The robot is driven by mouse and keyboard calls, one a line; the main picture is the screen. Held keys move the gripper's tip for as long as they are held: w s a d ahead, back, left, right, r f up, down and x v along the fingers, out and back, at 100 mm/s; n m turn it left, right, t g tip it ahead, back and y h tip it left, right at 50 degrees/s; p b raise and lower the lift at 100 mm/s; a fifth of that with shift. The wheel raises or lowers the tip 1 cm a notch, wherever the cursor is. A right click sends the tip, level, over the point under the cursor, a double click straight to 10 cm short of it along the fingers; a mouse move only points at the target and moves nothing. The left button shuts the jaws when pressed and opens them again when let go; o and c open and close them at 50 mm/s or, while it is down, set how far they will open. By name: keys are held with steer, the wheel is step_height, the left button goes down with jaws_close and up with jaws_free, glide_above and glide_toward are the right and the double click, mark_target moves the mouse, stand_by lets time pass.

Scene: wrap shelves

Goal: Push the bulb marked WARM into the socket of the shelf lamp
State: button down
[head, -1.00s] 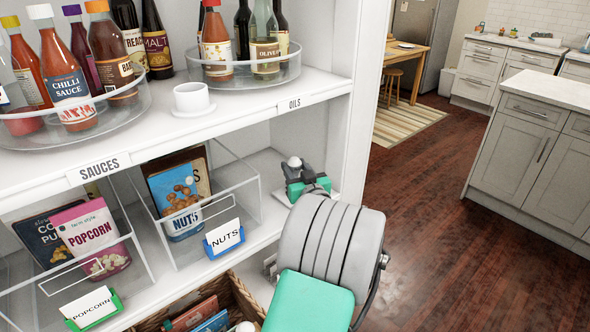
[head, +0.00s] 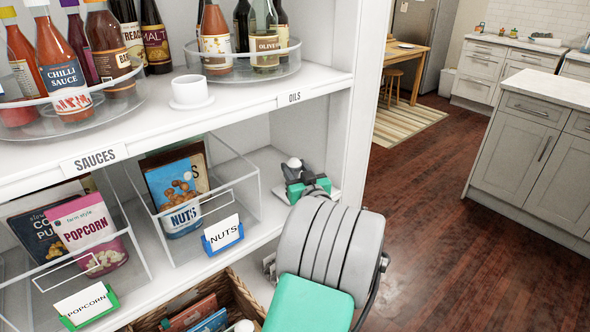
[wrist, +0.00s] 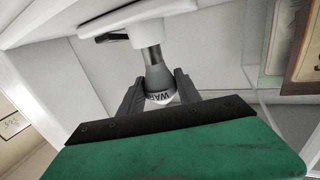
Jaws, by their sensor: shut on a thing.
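The bulb (wrist: 159,98), white with dark WARM lettering and a grey neck, is between the fingers of my gripper (wrist: 160,86) in the wrist view, which looks upside down. Its white top (head: 293,162) shows above my gripper (head: 306,187) in the head view. My gripper is shut on it. The shelf lamp's pale socket (wrist: 146,31) is in line with the bulb's neck, and the two appear to meet. I cannot tell how deep the neck sits. The lamp's white base (head: 327,196) is on the shelf, mostly hidden behind my gripper.
A clear bin (head: 247,178) with a nuts bag (head: 180,202) stands close to the left of my gripper. The shelf's white side upright (head: 357,130) is close on the right. The upper shelf with bottles and a white cup (head: 190,92) overhangs.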

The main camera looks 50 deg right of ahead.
steer(key=shift+f+b, duration=1)
steer(key=shift+b, duration=0.15)
steer(key=c, duration=0.8)
jaws_free()
steer(key=shift+o, duration=0.2)
steer(key=v, duration=0.8)
steer(key=shift+b, duration=0.35)
